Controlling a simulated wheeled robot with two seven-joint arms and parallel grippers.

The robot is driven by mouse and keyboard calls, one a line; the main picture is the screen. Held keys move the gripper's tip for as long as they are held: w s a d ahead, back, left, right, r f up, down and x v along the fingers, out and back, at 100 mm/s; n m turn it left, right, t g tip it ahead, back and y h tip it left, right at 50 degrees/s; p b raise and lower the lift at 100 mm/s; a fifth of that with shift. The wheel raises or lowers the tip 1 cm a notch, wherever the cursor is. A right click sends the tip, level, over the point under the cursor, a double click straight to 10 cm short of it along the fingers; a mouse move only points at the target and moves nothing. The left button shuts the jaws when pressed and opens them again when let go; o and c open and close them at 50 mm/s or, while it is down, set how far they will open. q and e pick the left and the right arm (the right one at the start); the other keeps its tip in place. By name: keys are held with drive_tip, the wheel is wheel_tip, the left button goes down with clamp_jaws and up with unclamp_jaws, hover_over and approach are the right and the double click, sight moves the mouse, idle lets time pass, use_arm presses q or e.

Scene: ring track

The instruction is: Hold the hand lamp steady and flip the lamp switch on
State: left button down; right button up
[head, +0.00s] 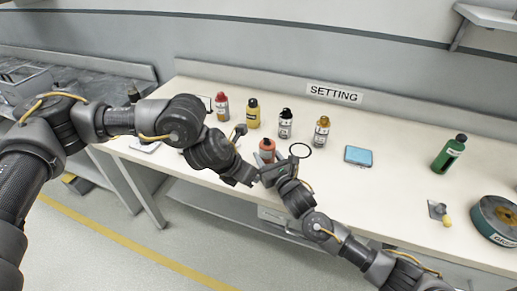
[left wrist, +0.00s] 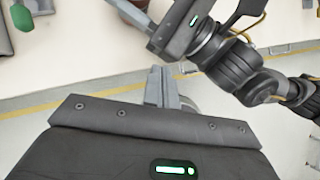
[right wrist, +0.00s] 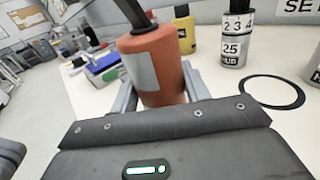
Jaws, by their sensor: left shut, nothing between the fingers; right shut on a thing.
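The hand lamp, as far as I can tell, is the orange cylinder with a grey patch and a dark upper part (right wrist: 160,62) in the right wrist view. It also shows in the head view (head: 267,146). My right gripper (head: 268,170) is shut on it, a finger on each side, and the lamp looks close to upright. My left gripper (head: 238,182) is shut and empty, beside and slightly below the right gripper. Its closed fingers (left wrist: 165,88) point toward the right gripper in the left wrist view. I cannot make out the lamp switch.
The white bench (head: 390,205) holds a row of bottles, including a yellow one (head: 253,114) and a grey one (head: 285,124). A black ring (head: 300,150) and a blue pad (head: 358,156) lie nearby. A green bottle (head: 449,153) and a round drum (head: 496,219) stand at right.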

use_arm(q)
drive_tip(key=s+d+f+n+g+h, duration=0.3)
drive_tip(key=s+f+n+h, duration=0.45)
drive_tip(key=f, duration=0.35)
use_arm(e)
drive_tip(key=shift+a, duration=0.1)
use_arm(q)
drive_tip(key=w+a+r+n+t+h, duration=0.2)
drive_tip(key=w+a+r+t+h, duration=0.4)
drive_tip(key=a, duration=0.5)
wheel_tip(320, 180, up, 2)
drive_tip(key=w+t, duration=0.2)
drive_tip(key=w, duration=0.1)
drive_tip(key=shift+a+r, duration=0.25)
drive_tip(key=shift+a, duration=0.1)
drive_tip(key=shift+h, duration=0.25)
